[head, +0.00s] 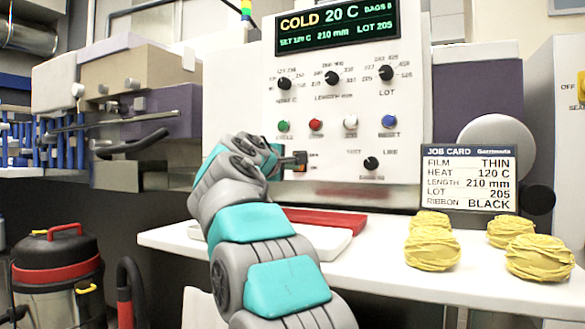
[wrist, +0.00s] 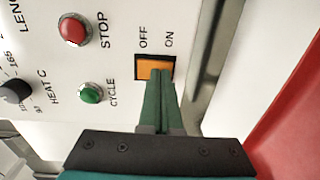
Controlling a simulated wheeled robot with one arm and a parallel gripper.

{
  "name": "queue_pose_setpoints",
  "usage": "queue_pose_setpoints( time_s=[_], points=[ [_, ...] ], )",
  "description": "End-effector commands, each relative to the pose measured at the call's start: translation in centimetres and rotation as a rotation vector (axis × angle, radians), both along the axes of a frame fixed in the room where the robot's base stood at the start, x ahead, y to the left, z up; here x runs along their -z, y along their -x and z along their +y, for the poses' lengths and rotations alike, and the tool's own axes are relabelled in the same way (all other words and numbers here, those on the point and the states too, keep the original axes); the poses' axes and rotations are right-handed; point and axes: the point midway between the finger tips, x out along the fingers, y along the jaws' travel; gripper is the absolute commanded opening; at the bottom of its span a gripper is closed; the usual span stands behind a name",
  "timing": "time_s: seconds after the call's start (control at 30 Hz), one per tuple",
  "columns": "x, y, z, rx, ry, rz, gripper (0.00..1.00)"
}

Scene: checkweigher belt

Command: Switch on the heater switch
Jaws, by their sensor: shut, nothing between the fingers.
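The heater switch (wrist: 147,69) is an orange rocker in a dark frame on the white panel, marked OFF and ON in the wrist view. In the head view the heater switch (head: 300,168) is small and partly hidden by my gripper (head: 296,158). My gripper (wrist: 160,82) is shut and empty. Its green fingertips are at the rocker's lower edge in the wrist view, nearer the ON side. I cannot tell whether they touch it or which way the rocker is tipped. The display (head: 337,25) reads COLD 20 C, SET 120 C, 210 mm, LOT 205.
The red STOP button (wrist: 73,29) and green CYCLE button (wrist: 90,92) sit close to the switch. Dark knobs are above and below the button row.

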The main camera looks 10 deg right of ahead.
Motion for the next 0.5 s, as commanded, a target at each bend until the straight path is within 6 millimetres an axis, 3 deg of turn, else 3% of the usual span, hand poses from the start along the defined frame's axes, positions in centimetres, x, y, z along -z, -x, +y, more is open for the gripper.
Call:
queue_pose_setpoints(
  time_s=[0.5],
  points=[
    [1.7, -0.7, -0.9, 0.012, 0.065, -0.073, 0.00]
  ],
)
